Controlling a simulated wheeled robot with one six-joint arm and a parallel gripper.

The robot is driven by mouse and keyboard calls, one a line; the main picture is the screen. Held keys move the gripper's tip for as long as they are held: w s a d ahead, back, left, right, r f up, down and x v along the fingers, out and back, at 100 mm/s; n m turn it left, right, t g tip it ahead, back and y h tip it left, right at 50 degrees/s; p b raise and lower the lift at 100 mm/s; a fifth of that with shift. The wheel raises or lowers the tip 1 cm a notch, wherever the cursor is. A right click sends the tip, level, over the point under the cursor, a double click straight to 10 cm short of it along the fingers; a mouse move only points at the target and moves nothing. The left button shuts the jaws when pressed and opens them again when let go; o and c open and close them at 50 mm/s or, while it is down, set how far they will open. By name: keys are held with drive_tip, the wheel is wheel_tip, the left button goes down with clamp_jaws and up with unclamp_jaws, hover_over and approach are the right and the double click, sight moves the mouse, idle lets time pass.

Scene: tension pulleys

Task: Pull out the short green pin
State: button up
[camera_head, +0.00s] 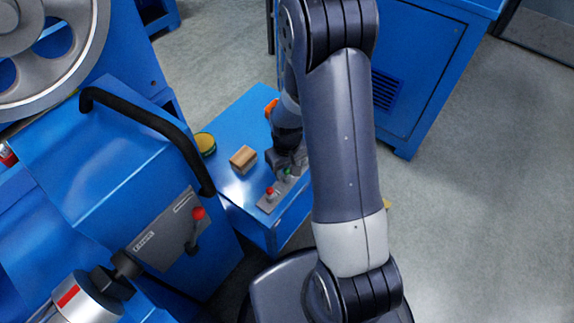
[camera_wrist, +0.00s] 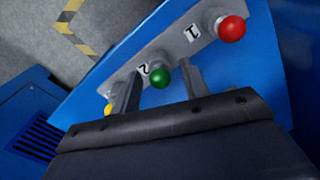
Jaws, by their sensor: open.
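The short green pin (camera_wrist: 158,79) stands in a grey plate (camera_wrist: 185,45) beside the label 2. In the wrist view its round green head shows between the two fingers of my gripper (camera_wrist: 158,88). The fingers are open, one on each side of the head, with gaps on both sides. In the head view the green pin (camera_head: 288,172) is partly hidden by my gripper (camera_head: 285,165), which is low over the plate. A red-headed pin (camera_wrist: 231,28) stands in the same plate, beside the label 1, outside the fingers.
A yellow knob (camera_wrist: 108,109) is partly hidden behind a finger. On the blue cabinet top lie a wooden block (camera_head: 243,159), a yellow-green round item (camera_head: 205,143) and an orange item (camera_head: 271,107). A black handle bar (camera_head: 140,119) and a red-knobbed lever (camera_head: 196,222) are at left.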

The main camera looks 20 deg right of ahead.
sight(287, 169)
clamp_jaws()
idle(0.4)
drive_tip(key=shift+r+p, duration=1.4)
drive_tip(key=shift+r, duration=0.5)
idle(0.4)
drive_tip(key=shift+r+p, duration=0.3)
drive_tip(key=shift+r, duration=0.15)
drive_tip(key=shift+r+p, duration=1.55)
drive_tip(key=shift+r, duration=0.45)
